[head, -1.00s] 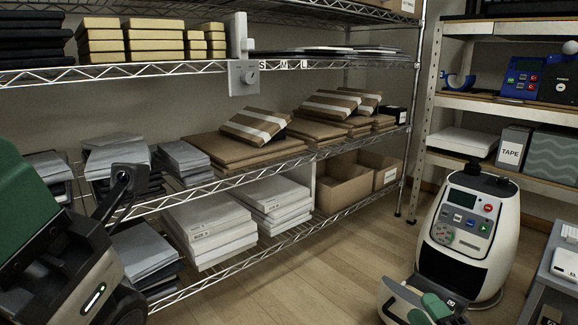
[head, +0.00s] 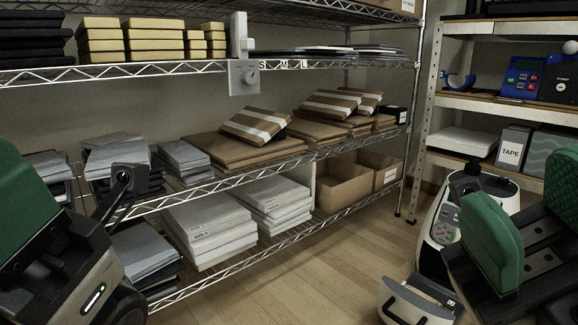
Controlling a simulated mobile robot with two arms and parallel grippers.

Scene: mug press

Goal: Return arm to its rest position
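My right gripper (head: 530,208) is large in the right foreground of the head view. Its two green pads stand apart, with nothing seen between them. My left gripper (head: 25,205) is at the left edge. One green pad shows there, and the picture edge cuts off the rest, so its opening is hidden.
A wire shelf (head: 270,172) with flat parcels, paper stacks and cardboard boxes (head: 343,187) runs along the back. A second shelf (head: 480,105) at the right holds a tape box (head: 511,147) and blue devices. The wooden floor (head: 330,260) between is clear.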

